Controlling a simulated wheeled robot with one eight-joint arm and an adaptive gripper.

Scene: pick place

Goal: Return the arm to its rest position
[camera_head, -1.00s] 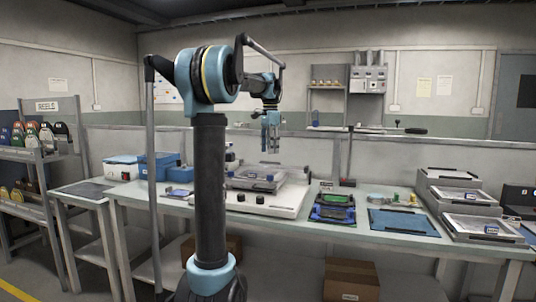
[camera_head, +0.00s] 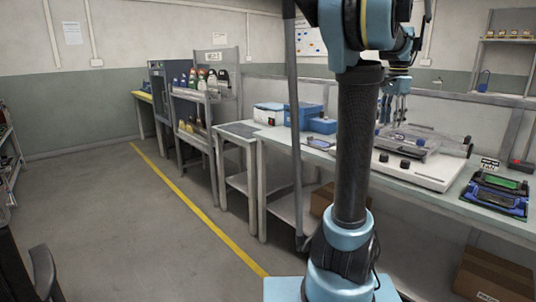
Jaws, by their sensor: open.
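My gripper (camera_head: 395,108) hangs pointing down at the upper right, behind my arm's dark upright column. Its fingers are apart and nothing is between them. It appears over the back part of the workbench, in front of the wall. A white device with black knobs (camera_head: 425,172) stands on the bench below and to the right of it, with a clear tray (camera_head: 420,138) on top. The upper arm links are partly cut off by the top edge of the picture.
The workbench (camera_head: 300,146) also holds blue bins (camera_head: 302,116) and a blue-black tray with a green board (camera_head: 497,190). A shelf with coloured bottles (camera_head: 205,92) stands left of it. Cardboard boxes (camera_head: 494,275) lie underneath. Open floor (camera_head: 120,215) with a yellow line (camera_head: 205,215) is at left.

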